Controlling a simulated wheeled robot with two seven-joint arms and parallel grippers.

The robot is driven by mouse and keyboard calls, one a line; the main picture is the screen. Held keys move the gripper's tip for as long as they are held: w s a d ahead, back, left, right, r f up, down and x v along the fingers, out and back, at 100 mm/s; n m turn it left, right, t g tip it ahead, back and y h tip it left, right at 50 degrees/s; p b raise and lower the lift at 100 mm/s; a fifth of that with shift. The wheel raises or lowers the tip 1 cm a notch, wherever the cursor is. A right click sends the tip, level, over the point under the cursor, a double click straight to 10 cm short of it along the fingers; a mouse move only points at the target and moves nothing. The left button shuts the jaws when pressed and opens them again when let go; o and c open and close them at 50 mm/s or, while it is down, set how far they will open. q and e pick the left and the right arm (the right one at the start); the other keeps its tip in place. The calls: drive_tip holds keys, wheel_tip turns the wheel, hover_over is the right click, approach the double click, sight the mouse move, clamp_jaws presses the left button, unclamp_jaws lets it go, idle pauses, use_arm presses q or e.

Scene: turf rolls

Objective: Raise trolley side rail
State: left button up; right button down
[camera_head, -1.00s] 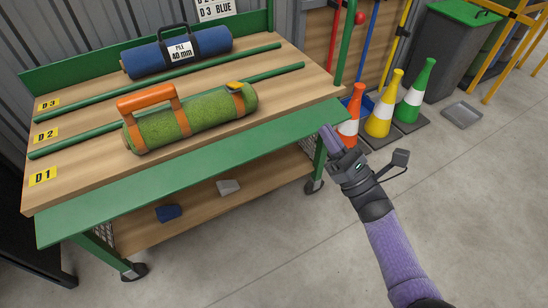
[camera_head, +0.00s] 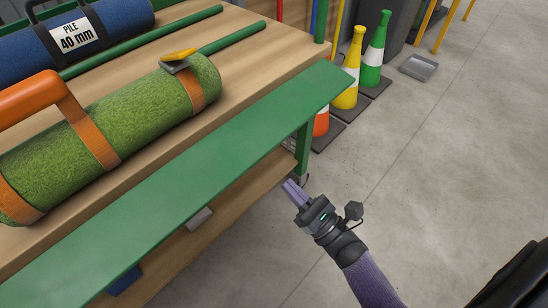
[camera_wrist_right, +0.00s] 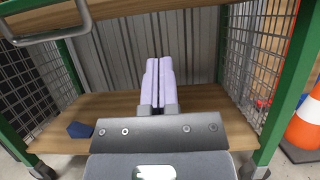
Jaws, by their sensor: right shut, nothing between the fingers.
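The trolley's side rail is a long green panel (camera_head: 205,180) along the front edge of the wooden deck (camera_head: 262,70). It is folded down and slopes outward, with no upright part on this side. My right gripper (camera_head: 290,188) is shut and empty. It is below and in front of the rail's right part, near the right corner leg, apart from the rail. In the right wrist view its fingers (camera_wrist_right: 158,65) are together and point at the lower shelf (camera_wrist_right: 205,100). A grey bar handle (camera_wrist_right: 45,38) shows at the upper left there. My left gripper is out of view.
Cones stand beyond the right end, including a yellow one (camera_head: 350,70). A blue block (camera_wrist_right: 80,130) lies on the shelf.

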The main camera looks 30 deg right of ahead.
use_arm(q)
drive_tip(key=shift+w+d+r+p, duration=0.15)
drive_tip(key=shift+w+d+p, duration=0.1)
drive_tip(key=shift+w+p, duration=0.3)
use_arm(e)
drive_tip(key=w+a+r, duration=0.1)
drive_tip(key=w+r, duration=0.2)
drive_tip(key=r, duration=0.3)
drive_tip(key=shift+w, duration=0.35)
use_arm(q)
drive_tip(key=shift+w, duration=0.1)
use_arm(e)
drive_tip(key=shift+a, duration=0.1)
